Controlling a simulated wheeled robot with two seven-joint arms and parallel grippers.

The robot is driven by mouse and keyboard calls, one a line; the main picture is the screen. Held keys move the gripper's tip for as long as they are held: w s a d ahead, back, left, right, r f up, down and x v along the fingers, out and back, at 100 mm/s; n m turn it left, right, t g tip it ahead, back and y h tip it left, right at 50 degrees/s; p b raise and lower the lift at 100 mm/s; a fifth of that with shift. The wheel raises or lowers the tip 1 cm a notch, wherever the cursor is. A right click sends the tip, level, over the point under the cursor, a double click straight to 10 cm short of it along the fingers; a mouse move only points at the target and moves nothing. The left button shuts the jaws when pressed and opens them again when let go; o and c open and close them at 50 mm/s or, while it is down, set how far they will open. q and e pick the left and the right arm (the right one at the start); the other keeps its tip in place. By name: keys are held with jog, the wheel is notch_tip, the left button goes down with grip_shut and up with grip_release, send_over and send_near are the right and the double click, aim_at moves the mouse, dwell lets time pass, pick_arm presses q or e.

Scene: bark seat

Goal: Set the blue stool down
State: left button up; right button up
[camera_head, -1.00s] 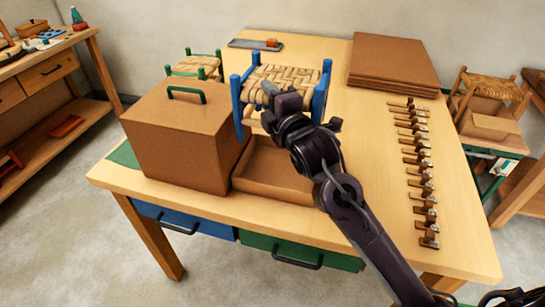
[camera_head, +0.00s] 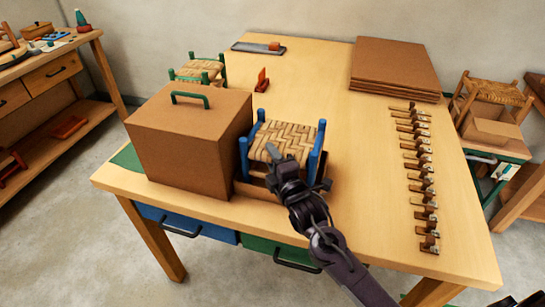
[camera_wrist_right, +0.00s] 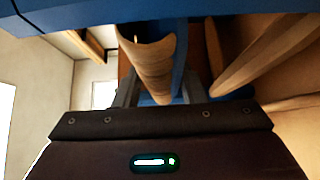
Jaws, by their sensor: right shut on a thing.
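The blue stool (camera_head: 285,136) has blue posts and a woven straw seat. It is upright at the front of the workbench, over the shallow brown tray (camera_head: 250,190). My right gripper (camera_head: 274,156) is shut on the stool at the near edge of its seat. In the right wrist view, a woven strand and blue frame of the stool (camera_wrist_right: 150,60) show close up around the fingers (camera_wrist_right: 160,95). The stool's feet are hidden, so I cannot tell whether they touch the tray. My left gripper is not in view.
A big brown box (camera_head: 190,140) with a green handle stands close left of the stool. A green stool (camera_head: 205,68) is behind the box. A small red object (camera_head: 262,80) stands farther back. Clamps (camera_head: 424,180) line the right side, and brown sheets (camera_head: 395,65) lie at the back.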

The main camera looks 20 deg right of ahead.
jog(key=o, duration=1.3)
jog(key=shift+s+d+r+b, duration=0.1)
jog(key=shift+s+d+b, duration=0.2)
jog(key=shift+s, duration=1.7)
jog(key=shift+s+d+f+b, duration=0.1)
jog(key=shift+s+b, duration=0.25)
jog(key=shift+s, duration=1.65)
jog(key=shift+s+d+r+b, duration=0.1)
jog(key=shift+s+d+b, duration=0.2)
jog(key=shift+s, duration=1.7)
jog(key=shift+a, duration=0.15)
